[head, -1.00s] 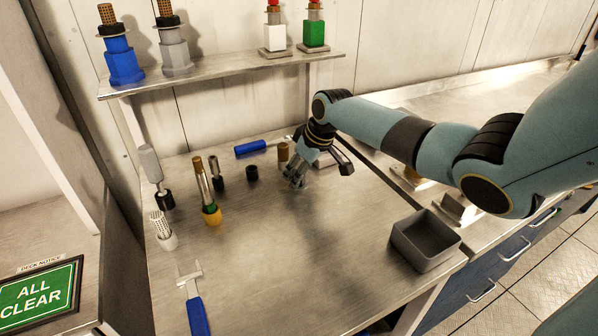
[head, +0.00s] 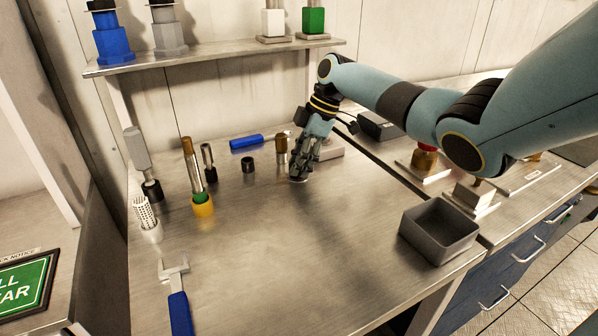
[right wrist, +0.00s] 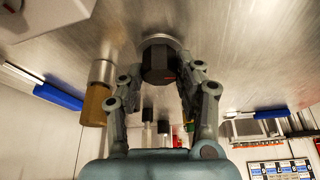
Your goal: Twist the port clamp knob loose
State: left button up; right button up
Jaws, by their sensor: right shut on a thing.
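The knob (right wrist: 158,66) is a dark, faceted piece on a round pale metal disc, taken here as the port clamp knob. In the right wrist view it sits between my right gripper's fingers (right wrist: 163,78), which are shut on it. In the head view my right gripper (head: 299,174) points down at the bench, and its fingers hide the knob. Only the edge of the pale disc (head: 298,180) shows below them. My left gripper is in neither current view.
A brass-coloured cylinder (head: 281,145) stands close left of the gripper, and a pale block (head: 331,149) lies close right. Several upright parts stand further left, including a yellow-based one (head: 203,206). A grey bin (head: 440,232) sits front right. The bench's front middle is clear.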

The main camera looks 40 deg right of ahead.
jog(key=shift+w+n+g+b, duration=0.1)
jog(key=shift+n+g+b, duration=0.3)
jog(key=shift+n+b, duration=0.7)
jog(key=o, duration=1.1)
jog(key=shift+o, duration=0.2)
jog(key=v, duration=1.2)
jog(key=shift+d, duration=0.15)
